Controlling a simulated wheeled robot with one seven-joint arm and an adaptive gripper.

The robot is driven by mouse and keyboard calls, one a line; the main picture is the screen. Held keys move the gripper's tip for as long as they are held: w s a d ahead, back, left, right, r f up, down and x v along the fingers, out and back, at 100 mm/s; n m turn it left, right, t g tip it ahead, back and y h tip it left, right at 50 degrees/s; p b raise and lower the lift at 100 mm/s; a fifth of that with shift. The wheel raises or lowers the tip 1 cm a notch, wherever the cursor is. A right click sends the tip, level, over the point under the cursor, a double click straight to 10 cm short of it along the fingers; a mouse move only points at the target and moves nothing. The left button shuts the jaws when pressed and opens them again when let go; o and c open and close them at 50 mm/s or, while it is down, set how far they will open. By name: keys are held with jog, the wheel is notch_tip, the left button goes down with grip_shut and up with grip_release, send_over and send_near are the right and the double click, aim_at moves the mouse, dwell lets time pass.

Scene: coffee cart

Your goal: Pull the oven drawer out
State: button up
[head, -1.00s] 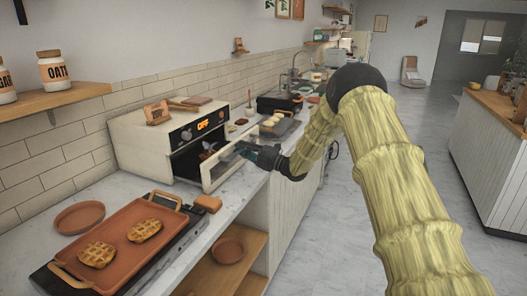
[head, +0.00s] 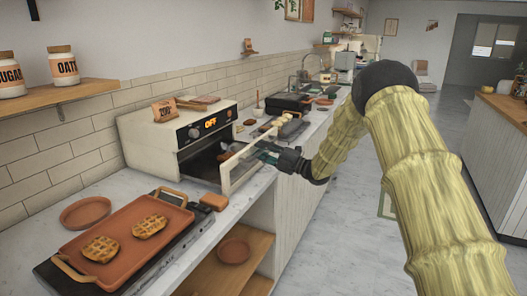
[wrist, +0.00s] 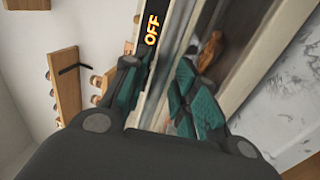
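The oven (head: 150,138) is a cream box on the counter with a black panel reading OFF. Its drawer front (head: 236,174), a pale frame with a glass pane, stands out from the oven body, leaving a dark gap behind it. My gripper (head: 266,152) is at the drawer's outer side, near its top edge. In the wrist view its teal fingers (wrist: 160,100) sit on either side of a narrow bar at the drawer front and appear closed on it. A brown baked item (wrist: 210,50) shows inside. The fingers hide most of the held part.
A terracotta tray (head: 98,246) with two waffles stands on the counter in front of the oven. A small brown block (head: 214,201) lies near the drawer's lower corner. An open shelf (head: 218,270) is below. The floor on the right is clear.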

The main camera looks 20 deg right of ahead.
jog(key=shift+d, duration=0.15)
jog(key=v, duration=1.2)
dwell(0.4)
jog(key=s+a+f+m+h, duration=0.2)
jog(key=f+m, duration=0.1)
jog(key=f, duration=0.3)
jog(key=s+a+f+m+h+p, duration=0.1)
jog(key=a+f+m+h, duration=0.1)
jog(key=f+m, duration=0.3)
jog(key=s+a+f+m+h, duration=0.2)
jog(key=a+f+h, duration=0.1)
jog(key=f, duration=0.4)
jog(key=s+a+f+m+g+h, duration=0.35)
jog(key=s+f+m, duration=0.35)
jog(key=s+f, duration=0.6)
jog(key=s+a+f+m+g+h, duration=0.1)
jog(key=s+f+m+g, duration=0.2)
jog(key=s, duration=1)
jog(key=s+a+f+m+g+h+p, duration=0.1)
jog(key=s+f+m+g, duration=0.3)
jog(key=s, duration=1)
jog(key=s+a+f+m+g+h+p, duration=0.1)
jog(key=s+f, duration=0.4)
jog(key=s, duration=0.9)
jog(key=shift+a+m+g+h, duration=0.55)
jog(key=shift+a+m+g, duration=0.65)
jog(key=shift+g, duration=0.05)
